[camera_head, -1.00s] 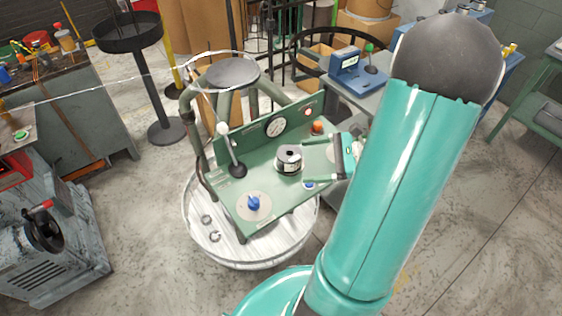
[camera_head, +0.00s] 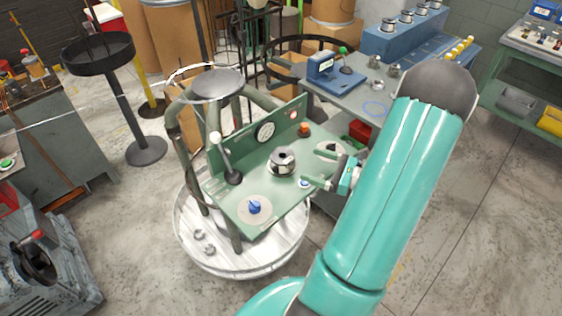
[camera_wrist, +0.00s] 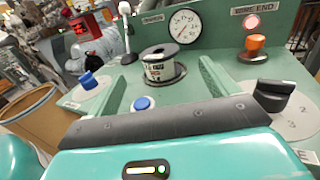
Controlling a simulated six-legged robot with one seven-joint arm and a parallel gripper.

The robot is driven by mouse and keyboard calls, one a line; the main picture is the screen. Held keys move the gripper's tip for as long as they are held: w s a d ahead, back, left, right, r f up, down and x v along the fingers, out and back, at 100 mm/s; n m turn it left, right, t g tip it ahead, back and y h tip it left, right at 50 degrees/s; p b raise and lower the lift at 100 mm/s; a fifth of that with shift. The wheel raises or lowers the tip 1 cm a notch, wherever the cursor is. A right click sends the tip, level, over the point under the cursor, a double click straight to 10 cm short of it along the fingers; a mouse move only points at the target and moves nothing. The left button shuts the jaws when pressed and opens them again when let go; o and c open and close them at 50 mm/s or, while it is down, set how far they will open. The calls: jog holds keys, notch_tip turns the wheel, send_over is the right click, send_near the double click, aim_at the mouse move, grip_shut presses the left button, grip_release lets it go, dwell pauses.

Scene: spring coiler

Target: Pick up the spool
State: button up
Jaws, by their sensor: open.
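The spool (camera_head: 282,161), silver with a dark hub and a printed label, stands upright on the green control panel (camera_head: 262,188). In the wrist view the spool (camera_wrist: 159,66) stands on a dark round base, beyond and between my finger lines. My gripper (camera_head: 313,168) is open and empty, to the right of the spool and apart from it. In the wrist view its two green fingers (camera_wrist: 163,76) point toward the spool, one on each side. The lower part of my gripper is partly hidden by my arm in the head view.
A blue knob (camera_head: 254,207), a lever (camera_head: 226,160), a gauge (camera_head: 265,131) and an orange button (camera_head: 304,130) surround the spool. A blue button (camera_wrist: 143,103) and a black knob (camera_wrist: 268,96) lie near my fingers. The panel stands over a white round base (camera_head: 215,262).

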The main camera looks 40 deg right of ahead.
aim_at(287, 157)
jog(key=x, duration=0.3)
jog(key=shift+x, duration=3)
jog(key=shift+a+f, duration=0.1)
jog(key=c, duration=1.1)
jog(key=shift+c, duration=0.2)
